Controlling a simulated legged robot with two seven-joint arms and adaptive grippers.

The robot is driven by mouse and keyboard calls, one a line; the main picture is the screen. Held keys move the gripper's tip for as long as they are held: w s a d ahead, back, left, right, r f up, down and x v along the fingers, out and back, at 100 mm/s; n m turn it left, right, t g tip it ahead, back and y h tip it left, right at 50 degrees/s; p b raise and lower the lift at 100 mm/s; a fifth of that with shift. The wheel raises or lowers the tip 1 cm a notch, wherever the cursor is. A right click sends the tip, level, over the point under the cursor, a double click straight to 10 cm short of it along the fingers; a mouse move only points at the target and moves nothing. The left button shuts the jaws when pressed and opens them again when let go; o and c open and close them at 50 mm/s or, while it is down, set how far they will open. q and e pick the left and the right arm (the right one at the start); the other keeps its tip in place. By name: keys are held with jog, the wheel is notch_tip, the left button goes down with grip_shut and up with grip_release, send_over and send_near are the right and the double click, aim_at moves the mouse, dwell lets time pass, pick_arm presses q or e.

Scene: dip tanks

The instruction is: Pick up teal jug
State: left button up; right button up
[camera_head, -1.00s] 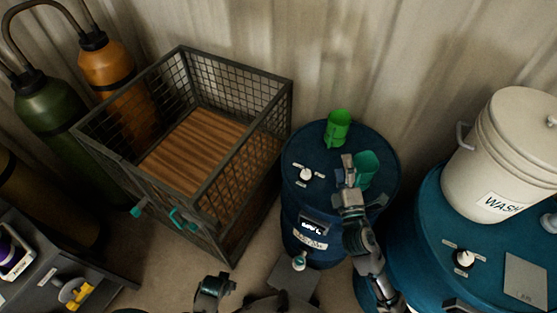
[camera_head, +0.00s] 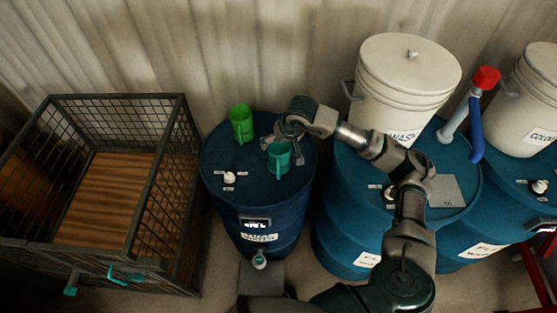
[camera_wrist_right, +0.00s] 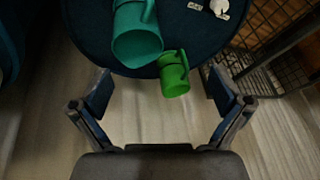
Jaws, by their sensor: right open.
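The teal jug (camera_head: 278,166) stands on top of a dark blue drum, its handle facing the near side in the head view. It also shows in the wrist view (camera_wrist_right: 136,40), at the upper middle, with its open mouth toward the camera. My right gripper (camera_head: 283,146) is just above and behind the jug, fingers spread. In the wrist view the open fingers of the right gripper (camera_wrist_right: 163,98) have nothing between them, and the jug lies above the fingertip line. Whether a finger touches the jug cannot be told. My left gripper is not in view.
A wire-sided crate (camera_head: 150,215) is at left. White buckets (camera_head: 405,85) stand on blue tanks at right. The corrugated wall is behind.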

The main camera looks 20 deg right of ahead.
jog(key=d+h, duration=0.1)
jog(key=d, duration=0.2)
jog(key=p, duration=0.3)
send_near(280, 153)
jog(key=a+f, duration=0.1)
jog(key=s+a+f+p, duration=0.1)
jog(key=f, duration=0.1)
jog(key=shift+s+a+h, duration=0.1)
jog(key=shift+a+h, duration=0.05)
jog(key=shift+h, duration=0.15)
jog(key=shift+w+f, duration=0.25)
jog(key=shift+w, duration=0.2)
jog(key=shift+c, duration=0.8)
jog(key=shift+s+d+r, duration=0.2)
jog(key=shift+s, duration=0.05)
jog(key=c, duration=0.8)
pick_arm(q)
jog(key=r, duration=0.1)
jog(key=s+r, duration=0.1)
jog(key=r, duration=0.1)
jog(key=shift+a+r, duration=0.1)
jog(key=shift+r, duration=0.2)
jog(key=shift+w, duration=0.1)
pick_arm(e)
jog(key=shift+w, duration=0.1)
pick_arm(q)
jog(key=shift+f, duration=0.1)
pick_arm(e)
jog(key=shift+a+r, duration=0.1)
